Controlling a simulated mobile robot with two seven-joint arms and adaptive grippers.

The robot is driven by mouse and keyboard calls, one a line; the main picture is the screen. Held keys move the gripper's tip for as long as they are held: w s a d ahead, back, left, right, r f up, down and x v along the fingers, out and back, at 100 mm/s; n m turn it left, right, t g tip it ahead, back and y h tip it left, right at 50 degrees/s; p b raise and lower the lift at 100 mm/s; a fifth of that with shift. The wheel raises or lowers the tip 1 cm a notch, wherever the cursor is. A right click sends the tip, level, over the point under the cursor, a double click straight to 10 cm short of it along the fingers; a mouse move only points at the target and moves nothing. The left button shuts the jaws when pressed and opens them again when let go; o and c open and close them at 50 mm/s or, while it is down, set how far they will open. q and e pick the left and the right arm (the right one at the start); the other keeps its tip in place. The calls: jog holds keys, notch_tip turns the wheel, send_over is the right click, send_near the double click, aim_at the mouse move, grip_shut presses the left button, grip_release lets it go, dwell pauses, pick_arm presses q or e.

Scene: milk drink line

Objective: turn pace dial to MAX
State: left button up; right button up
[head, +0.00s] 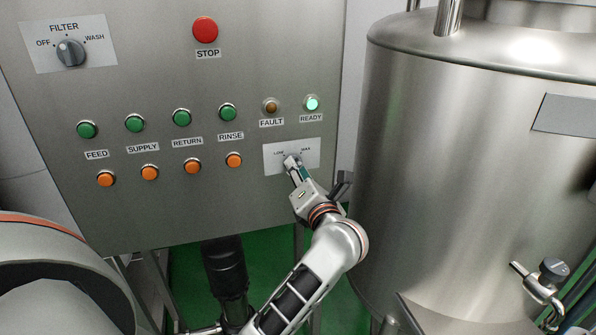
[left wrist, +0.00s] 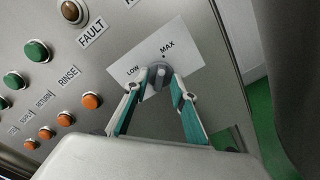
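The pace dial (left wrist: 160,75) is a small grey knob on a white plate (left wrist: 186,47) marked LOW at left and MAX at upper right. In the head view the plate (head: 308,156) sits low on the right of the steel panel. My left gripper (head: 291,161) reaches the dial from below and hides most of it there. In the left wrist view its teal-padded fingers (left wrist: 158,77) stand on both sides of the knob and look closed on it. Where the pointer aims is hard to tell. My right gripper is not in view.
Left of the plate are green buttons (head: 228,112) and orange buttons (head: 234,160). A red STOP button (head: 205,30) and FILTER dial (head: 70,52) are higher. A steel tank (head: 450,170) stands close on the right.

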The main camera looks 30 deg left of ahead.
pick_arm(q)
jog(key=v, duration=0.7)
jog(key=shift+s, duration=0.15)
dwell(0.3)
jog(key=s+d+f+m+t+h, duration=0.2)
jog(key=d+f+m+t+h, duration=0.5)
jog(key=m, duration=0.8)
jog(key=s+d+f+m+t+h, duration=0.25)
jog(key=d+f+m+h, duration=0.45)
jog(key=m, duration=0.8)
jog(key=s+a+f+m+g+h, duration=0.1)
jog(key=s+f+m+g, duration=0.4)
jog(key=f, duration=0.8)
jog(key=s+a+f+m+g+h, duration=0.1)
jog(key=s+a+f+m+g, duration=0.2)
jog(key=s+f, duration=0.7)
notch_tip(320, 180, down, 4)
jog(key=m+g, duration=0.2)
jog(key=m, duration=0.1)
jog(key=shift+s, duration=0.2)
